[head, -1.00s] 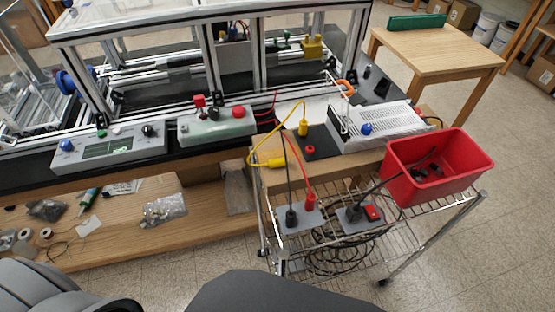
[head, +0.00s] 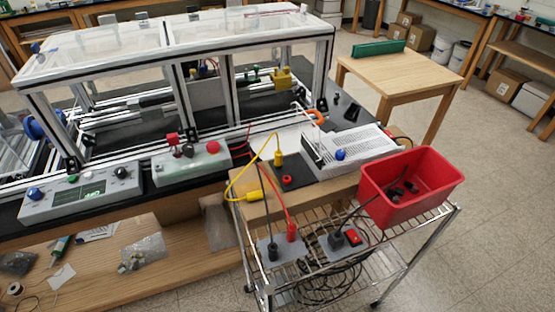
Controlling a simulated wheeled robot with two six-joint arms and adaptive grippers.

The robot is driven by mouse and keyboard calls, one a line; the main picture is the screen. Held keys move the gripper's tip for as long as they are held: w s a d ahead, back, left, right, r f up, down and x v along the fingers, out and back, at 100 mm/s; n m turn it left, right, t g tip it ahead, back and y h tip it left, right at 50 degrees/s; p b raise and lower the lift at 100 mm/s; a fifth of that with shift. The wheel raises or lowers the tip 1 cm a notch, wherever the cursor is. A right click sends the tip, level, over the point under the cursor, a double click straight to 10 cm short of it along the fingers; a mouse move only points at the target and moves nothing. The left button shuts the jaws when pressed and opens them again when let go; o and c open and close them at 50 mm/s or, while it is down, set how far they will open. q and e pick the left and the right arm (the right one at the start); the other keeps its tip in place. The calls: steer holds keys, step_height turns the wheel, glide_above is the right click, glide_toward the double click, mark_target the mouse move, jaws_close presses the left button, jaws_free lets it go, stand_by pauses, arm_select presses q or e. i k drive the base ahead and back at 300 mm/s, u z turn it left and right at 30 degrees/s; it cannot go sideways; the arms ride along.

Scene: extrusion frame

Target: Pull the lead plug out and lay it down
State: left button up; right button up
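A yellow lead (head: 237,181) loops over the wooden top of the wire cart. One of its yellow plugs (head: 278,159) stands upright at the back of a black plate (head: 300,174). The other yellow plug (head: 253,196) lies at the wooden top's left edge. The plate also has a red round part (head: 287,180). Below, a red plug (head: 291,232) and a black plug (head: 272,252) stand upright in a grey socket strip (head: 284,249). Another black plug (head: 336,240) is in a second grey box beside a red switch (head: 353,237). Neither gripper is in view.
A red bin (head: 413,188) with dark items sits on the cart's right side. The framed enclosure (head: 175,45) and control boxes are at left.

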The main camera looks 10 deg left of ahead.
mark_target(279, 154)
steer(key=z, duration=0.05)
steer(key=k, duration=0.5)
steer(key=z, duration=2.85)
steer(key=k, duration=1.4)
steer(key=u, duration=1.6)
steer(key=i, duration=0.5)
steer(key=u, duration=0.05)
